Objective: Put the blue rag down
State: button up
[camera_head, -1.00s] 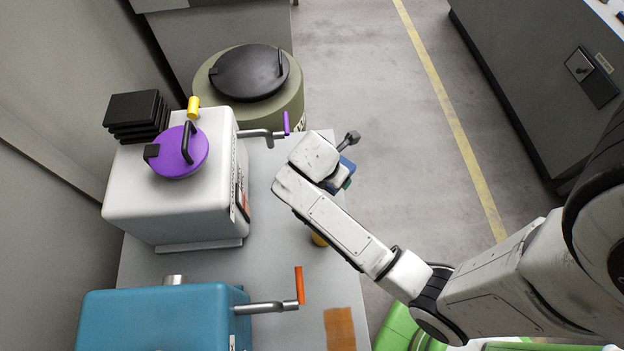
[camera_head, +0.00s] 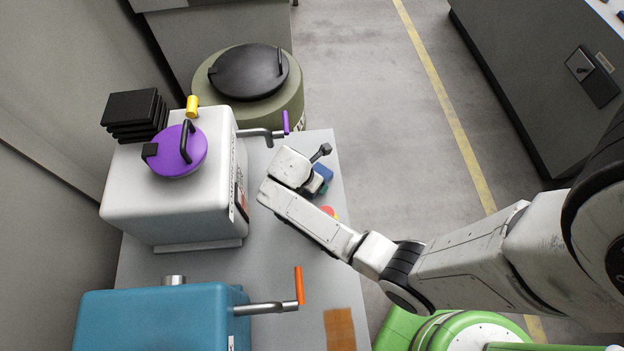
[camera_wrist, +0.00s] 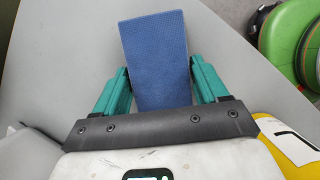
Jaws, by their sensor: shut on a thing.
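The blue rag (camera_wrist: 153,50) is a flat rectangle held between the two teal fingers of my gripper (camera_wrist: 158,72) in the wrist view. In the head view, part of the rag (camera_head: 323,172) shows beyond my wrist, and my gripper (camera_head: 319,187) is mostly hidden by it. The rag and gripper are over the right part of the grey bench (camera_head: 290,250). I cannot tell whether the rag touches the bench top.
A white machine with a purple lid (camera_head: 180,152) stands left, its purple-handled crank (camera_head: 286,123) near my wrist. A blue machine (camera_head: 155,318) with an orange-handled crank (camera_head: 299,286) is in front. A red-and-yellow item (camera_head: 329,211) is partly hidden. A brown-orange patch (camera_head: 340,328) lies on the bench.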

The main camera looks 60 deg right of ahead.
jog(key=shift+s+a+f, duration=0.15)
jog(key=shift+s+f, duration=0.05)
jog(key=shift+f, duration=0.5)
jog(key=o, duration=1)
jog(key=shift+s+f+b, duration=0.1)
jog(key=shift+f+b, duration=0.1)
jog(key=shift+b, duration=0.15)
jog(key=shift+r+p, duration=0.3)
jog(key=shift+r, duration=0.25)
jog(key=v, duration=1.2)
jog(key=shift+w+r+p, duration=0.25)
jog(key=shift+r+p, duration=0.1)
jog(key=shift+r, duration=0.1)
